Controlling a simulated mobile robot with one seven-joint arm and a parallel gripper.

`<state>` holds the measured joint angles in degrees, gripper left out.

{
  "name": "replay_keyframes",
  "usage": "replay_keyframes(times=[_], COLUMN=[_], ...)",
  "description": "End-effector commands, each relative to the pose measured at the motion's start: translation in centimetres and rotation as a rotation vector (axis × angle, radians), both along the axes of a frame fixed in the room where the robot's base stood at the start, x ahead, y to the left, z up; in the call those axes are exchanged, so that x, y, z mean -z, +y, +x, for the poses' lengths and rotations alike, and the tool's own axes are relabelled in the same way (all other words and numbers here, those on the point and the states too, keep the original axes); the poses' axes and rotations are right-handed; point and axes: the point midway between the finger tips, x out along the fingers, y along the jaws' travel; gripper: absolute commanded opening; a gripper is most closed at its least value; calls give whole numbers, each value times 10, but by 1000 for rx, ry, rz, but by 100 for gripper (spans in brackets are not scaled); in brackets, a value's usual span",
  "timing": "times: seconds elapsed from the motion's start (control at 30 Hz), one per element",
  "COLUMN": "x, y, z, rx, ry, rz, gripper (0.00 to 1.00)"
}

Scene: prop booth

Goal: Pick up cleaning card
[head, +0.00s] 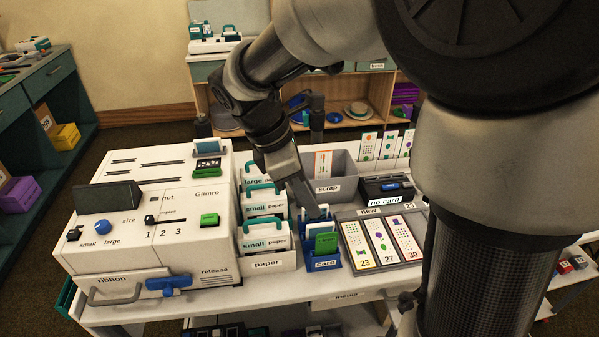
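A blue holder labelled "care" (322,264) stands on the white table, right of the paper packs. It holds a green card or tag (326,243) at its front and a white item with a blue top (316,214) behind. No readable label shows which of these is the cleaning card. My gripper (308,208) points down from above at the back of this holder, close to the blue-topped item. I cannot tell whether it touches that item. The fingertips are small and partly merge with the items behind, so their opening is hidden.
A white machine (150,215) with knobs fills the left of the table. Paper packs (264,236) stand left of the holder. A tray of numbered cards (383,240) lies to the right. A grey scrap bin (343,180) and a black "no card" device (388,188) stand behind.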

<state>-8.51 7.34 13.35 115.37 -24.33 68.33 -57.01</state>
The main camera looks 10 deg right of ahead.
Motion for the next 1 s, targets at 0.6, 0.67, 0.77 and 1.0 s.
replay_keyframes(times=[0.6,0.67,0.77,1.0], x=[83,93,108,122], y=[-32,-34,-38,-45], z=[-1,-1,-2,-1], rx=[2,3,3,2], ry=[-1,1,1,-2], rz=[0,0,1,2], gripper=[26,26,26,26])
